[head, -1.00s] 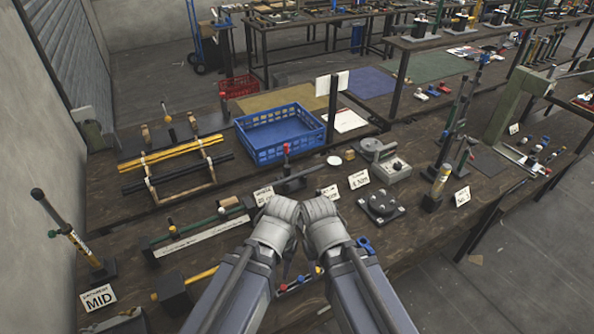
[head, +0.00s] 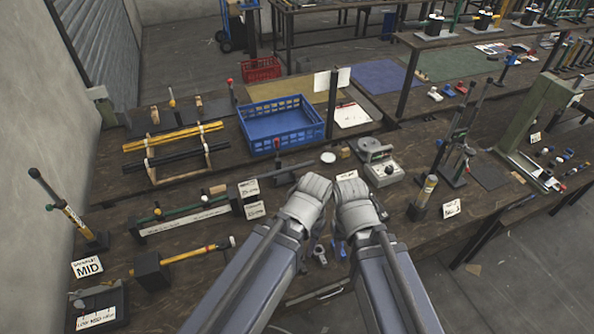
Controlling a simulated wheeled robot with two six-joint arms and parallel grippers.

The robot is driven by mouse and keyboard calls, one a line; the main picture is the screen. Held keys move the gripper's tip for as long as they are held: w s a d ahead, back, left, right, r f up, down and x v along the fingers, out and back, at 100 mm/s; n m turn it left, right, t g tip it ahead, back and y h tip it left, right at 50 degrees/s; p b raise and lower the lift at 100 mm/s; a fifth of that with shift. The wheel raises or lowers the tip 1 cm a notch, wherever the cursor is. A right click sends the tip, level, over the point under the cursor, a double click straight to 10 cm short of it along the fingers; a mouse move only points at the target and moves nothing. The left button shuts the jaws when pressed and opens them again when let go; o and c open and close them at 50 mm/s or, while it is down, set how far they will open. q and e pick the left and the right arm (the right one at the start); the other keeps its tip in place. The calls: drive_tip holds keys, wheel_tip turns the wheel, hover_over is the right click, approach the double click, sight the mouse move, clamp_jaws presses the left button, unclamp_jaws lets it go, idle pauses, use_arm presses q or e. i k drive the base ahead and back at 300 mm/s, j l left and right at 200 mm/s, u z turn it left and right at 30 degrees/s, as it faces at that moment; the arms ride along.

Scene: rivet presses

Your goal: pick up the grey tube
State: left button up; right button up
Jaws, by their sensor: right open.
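My left gripper (head: 312,190) is close beside the right one, in front of the tube. Its fingers are hidden behind its wrist. Neither gripper is seen touching the tube.
A blue crate (head: 277,135) stands behind. A rack at the left holds a yellow tube (head: 170,138) and a black tube (head: 172,155). A dial gauge (head: 385,170) stands right of my grippers. A post tool (head: 422,197) stands farther right.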

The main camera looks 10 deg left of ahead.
sight(264, 176)
drive_tip(key=i+l, duration=0.1)
drive_tip(key=l, duration=0.95)
drive_tip(key=i+l, duration=0.15)
drive_tip(key=l, duration=0.35)
